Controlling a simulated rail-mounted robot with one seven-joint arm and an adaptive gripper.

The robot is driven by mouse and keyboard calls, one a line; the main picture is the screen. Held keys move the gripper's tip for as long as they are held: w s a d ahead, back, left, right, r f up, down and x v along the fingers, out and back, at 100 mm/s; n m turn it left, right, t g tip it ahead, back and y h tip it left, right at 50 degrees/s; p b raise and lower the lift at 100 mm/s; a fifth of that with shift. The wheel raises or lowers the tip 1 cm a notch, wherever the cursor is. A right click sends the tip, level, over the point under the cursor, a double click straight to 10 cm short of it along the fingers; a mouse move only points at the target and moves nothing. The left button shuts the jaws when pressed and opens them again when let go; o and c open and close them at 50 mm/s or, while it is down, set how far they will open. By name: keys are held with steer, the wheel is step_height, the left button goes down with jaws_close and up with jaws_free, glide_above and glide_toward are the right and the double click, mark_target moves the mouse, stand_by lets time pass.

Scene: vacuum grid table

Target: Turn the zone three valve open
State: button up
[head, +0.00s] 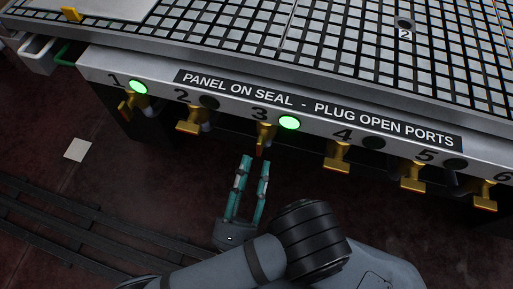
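The zone three valve (263,135) is a small gold valve under the number 3 on the table's front edge. Its handle points down and outward, in line with its body, much like the zone one valve (130,103). The green light (289,123) beside number 3 is lit. My gripper (255,160) has two teal fingers pointing up toward this valve.
Valves two (190,122), four (338,155) and five (414,178) have crosswise handles and dark lights. Light one (138,87) glows green. The grid table (240,40) overhangs the valves. A yellow clip (71,14) sits on a panel (105,8). Floor rails (60,215) run at left.

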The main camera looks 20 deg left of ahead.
mark_target(257, 152)
steer(key=v, duration=0.6)
steer(key=x, duration=1.2)
steer(key=shift+d, duration=0.1)
steer(key=shift+m, duration=0.3)
